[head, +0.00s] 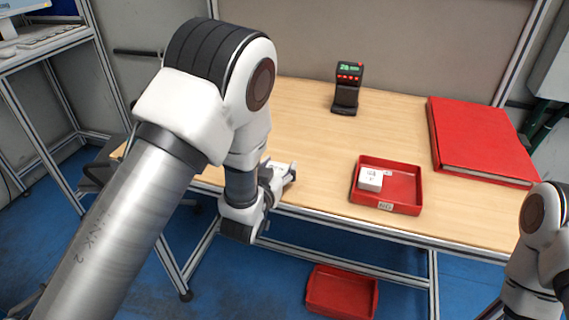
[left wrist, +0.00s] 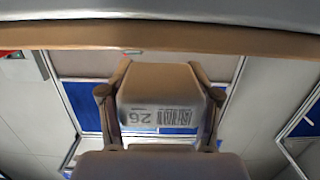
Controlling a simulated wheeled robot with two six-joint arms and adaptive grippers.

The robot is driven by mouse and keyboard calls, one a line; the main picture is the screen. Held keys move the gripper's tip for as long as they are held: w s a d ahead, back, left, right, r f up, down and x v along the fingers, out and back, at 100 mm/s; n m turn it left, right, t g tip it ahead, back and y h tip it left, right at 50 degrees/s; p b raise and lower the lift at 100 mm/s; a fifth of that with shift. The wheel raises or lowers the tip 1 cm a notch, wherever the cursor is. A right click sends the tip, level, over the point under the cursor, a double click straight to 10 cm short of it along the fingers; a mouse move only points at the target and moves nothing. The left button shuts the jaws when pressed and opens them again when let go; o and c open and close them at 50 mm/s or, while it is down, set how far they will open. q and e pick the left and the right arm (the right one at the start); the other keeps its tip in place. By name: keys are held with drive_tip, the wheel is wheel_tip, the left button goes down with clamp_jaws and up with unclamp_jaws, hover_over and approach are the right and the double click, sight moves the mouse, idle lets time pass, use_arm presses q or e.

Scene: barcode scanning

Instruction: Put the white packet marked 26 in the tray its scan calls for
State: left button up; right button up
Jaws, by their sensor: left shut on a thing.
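My left gripper (head: 284,174) is at the table's front edge, left of the red tray (head: 404,187). In the left wrist view, the gripper (left wrist: 160,94) is shut on the white packet (left wrist: 158,98), one finger on each side. The packet's label shows a barcode and 26, upside down in that view. In the head view the packet is mostly hidden by the gripper. A dark scanner (head: 346,92) with a lit green display stands at the back of the table; its digits are too small to read surely. My right gripper is out of the picture.
Another white box (head: 370,179) lies in the left part of the red tray. A big red binder (head: 478,142) lies at the right. A second red tray (head: 341,293) is below the table, on the floor. The tabletop (head: 300,120) between scanner and tray is clear.

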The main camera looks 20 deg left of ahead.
sight(285, 164)
use_arm(q)
drive_tip(key=w, duration=0.1)
drive_tip(key=w+f, duration=0.1)
drive_tip(key=w, duration=0.1)
drive_tip(key=w+f, duration=0.1)
drive_tip(key=shift+w+f+p, duration=0.1)
drive_tip(key=shift+w+p, duration=0.1)
drive_tip(key=shift+p, duration=0.2)
drive_tip(key=shift+w+f, duration=0.25)
drive_tip(key=shift+s+f+b, duration=0.1)
drive_tip(key=shift+f+b, duration=0.15)
drive_tip(key=shift+b, duration=0.1)
drive_tip(key=o, duration=1.5)
drive_tip(key=shift+c, duration=0.2)
drive_tip(key=shift+r, duration=0.1)
